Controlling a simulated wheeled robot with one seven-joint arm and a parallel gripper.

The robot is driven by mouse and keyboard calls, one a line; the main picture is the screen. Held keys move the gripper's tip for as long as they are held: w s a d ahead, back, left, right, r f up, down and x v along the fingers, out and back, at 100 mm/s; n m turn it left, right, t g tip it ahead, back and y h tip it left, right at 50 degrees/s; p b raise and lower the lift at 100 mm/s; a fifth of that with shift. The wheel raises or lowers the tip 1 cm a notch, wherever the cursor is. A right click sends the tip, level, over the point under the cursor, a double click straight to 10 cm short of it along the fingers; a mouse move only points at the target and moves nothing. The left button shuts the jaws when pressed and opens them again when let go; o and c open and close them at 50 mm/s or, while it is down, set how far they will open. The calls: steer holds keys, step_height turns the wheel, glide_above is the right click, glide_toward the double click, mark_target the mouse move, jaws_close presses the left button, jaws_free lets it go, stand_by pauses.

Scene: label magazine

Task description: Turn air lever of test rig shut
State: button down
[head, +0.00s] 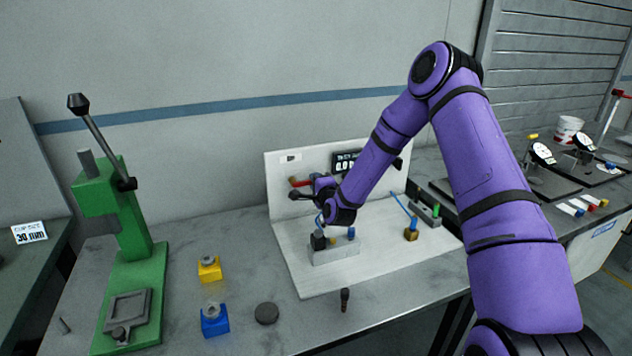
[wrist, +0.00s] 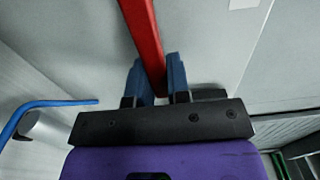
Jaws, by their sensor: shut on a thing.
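The test rig is a white panel and base (head: 290,258) on the bench, with a dark display (head: 345,162) on its upright back. The red air lever (head: 302,183) is on the back panel, left of the display. In the wrist view the red lever (wrist: 143,30) runs from the top edge down between my fingers. My gripper (wrist: 160,82) is shut on the lever, a blue finger on either side of it. In the head view my gripper (head: 312,185) is at the panel, partly hidden by my wrist. The lever's pivot is not clear.
A grey block with fittings (head: 335,253) stands on the rig base below my wrist. A blue hose (head: 402,206) runs to a brass fitting (head: 411,232). A green press (head: 128,240), a yellow block (head: 209,268), a blue block (head: 214,320) and a dark disc (head: 266,313) are to the left.

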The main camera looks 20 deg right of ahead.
steer(key=shift+f, duration=0.15)
steer(key=c, duration=1.1)
jaws_free()
steer(key=s, duration=1.1)
steer(key=shift+w, duration=0.1)
